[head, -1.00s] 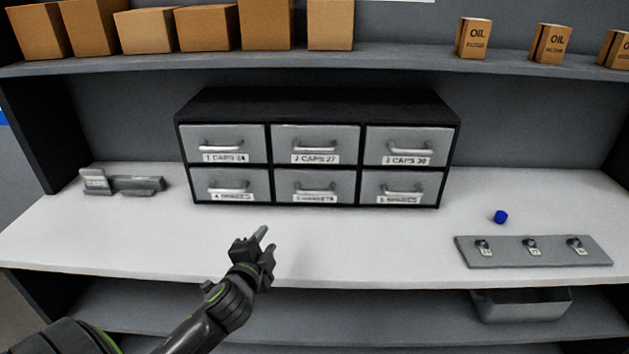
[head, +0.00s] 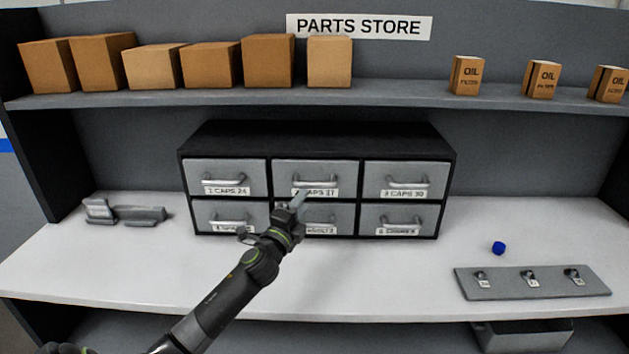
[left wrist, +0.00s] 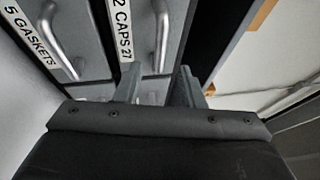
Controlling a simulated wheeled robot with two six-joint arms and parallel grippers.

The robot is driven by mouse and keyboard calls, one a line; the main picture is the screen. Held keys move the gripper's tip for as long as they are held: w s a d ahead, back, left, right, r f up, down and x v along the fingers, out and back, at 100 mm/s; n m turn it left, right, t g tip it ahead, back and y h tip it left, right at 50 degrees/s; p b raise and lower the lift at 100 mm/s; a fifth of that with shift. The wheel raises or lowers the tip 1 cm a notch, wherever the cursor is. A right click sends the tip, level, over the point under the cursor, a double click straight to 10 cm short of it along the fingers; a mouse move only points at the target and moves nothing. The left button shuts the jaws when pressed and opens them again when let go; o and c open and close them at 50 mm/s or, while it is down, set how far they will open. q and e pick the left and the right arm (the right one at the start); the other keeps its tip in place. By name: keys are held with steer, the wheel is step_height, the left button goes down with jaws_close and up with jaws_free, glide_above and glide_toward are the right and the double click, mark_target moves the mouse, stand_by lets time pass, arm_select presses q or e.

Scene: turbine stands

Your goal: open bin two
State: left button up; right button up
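Bin two (head: 335,172) is the top middle drawer of the black cabinet, with a grey front, a metal handle and a label "2 CAPS 27". It is closed. My left gripper (head: 297,203) is in front of the cabinet at the lower edge of bin two, and its finger covers part of the label. In the left wrist view the gripper's two fingers (left wrist: 157,88) stand apart with nothing between them. Bin two's handle (left wrist: 161,38) is just beyond the fingertips there, apparently not touched. My right gripper is not in view.
The other drawers, such as bin one (head: 226,175) and bin three (head: 407,177), are closed around bin two. A blue cap (head: 498,248) and a grey hook plate (head: 530,285) lie on the white worktop (head: 390,275) at right. Boxes stand on the upper shelf.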

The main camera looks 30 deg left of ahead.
mark_target(314, 185)
arm_select(q)
steer(key=x, duration=0.8)
steer(key=shift+w+p, duration=0.2)
steer(key=shift+p, duration=0.1)
steer(key=shift+c, duration=0.4)
jaws_close()
